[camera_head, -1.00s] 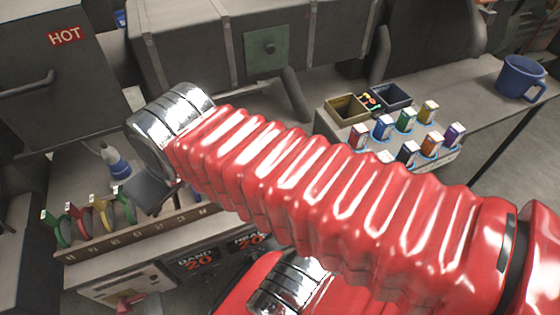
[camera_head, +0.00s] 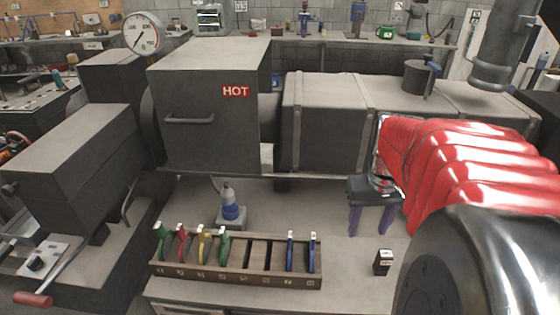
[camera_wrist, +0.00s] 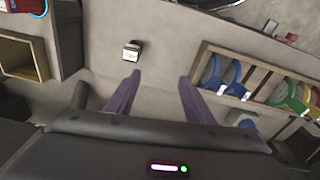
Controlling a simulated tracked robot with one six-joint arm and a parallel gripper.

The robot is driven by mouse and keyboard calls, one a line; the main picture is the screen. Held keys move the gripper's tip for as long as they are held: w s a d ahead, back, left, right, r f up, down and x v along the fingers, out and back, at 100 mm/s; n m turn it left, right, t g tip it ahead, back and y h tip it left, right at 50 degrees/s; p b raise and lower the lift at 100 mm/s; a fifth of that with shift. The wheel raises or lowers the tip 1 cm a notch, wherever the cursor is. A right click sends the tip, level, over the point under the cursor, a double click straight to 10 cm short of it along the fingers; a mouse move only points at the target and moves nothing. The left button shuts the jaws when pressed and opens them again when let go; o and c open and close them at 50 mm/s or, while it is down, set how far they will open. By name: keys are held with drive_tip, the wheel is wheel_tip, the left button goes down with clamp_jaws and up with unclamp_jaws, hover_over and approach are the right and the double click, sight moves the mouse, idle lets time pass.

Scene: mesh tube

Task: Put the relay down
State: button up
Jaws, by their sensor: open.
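A small black block with a white top, which looks like the relay (camera_head: 383,262), stands on the bench to the right of the slotted rack. It also shows in the wrist view (camera_wrist: 132,51), beyond my fingertips and apart from them. My gripper (camera_head: 371,220) is open, with its two purple fingers pointing down over the bench behind the block. In the wrist view my gripper (camera_wrist: 160,77) has nothing between its fingers.
The slotted rack (camera_head: 235,282) holds several coloured bands. A blue-and-white bottle (camera_head: 231,205) stands behind it. A grey machine with a HOT sign (camera_head: 210,120) closes off the back. In the wrist view an open yellowish bin (camera_wrist: 18,62) is at left. Bench around the block is clear.

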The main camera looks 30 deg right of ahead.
drive_tip(key=m+g, duration=0.1)
hover_over(387, 255)
wheel_tip(387, 255, down, 2)
drive_tip(key=shift+f+y, duration=0.15)
drive_tip(key=shift+y, duration=0.25)
drive_tip(key=shift+f, duration=0.15)
wheel_tip(387, 255, down, 8)
drive_tip(key=shift+f, duration=0.2)
drive_tip(key=shift+f, duration=0.1)
drive_tip(key=shift+w+f, duration=0.1)
drive_tip(key=shift+f, duration=2.4)
drive_tip(key=shift+c, duration=0.5)
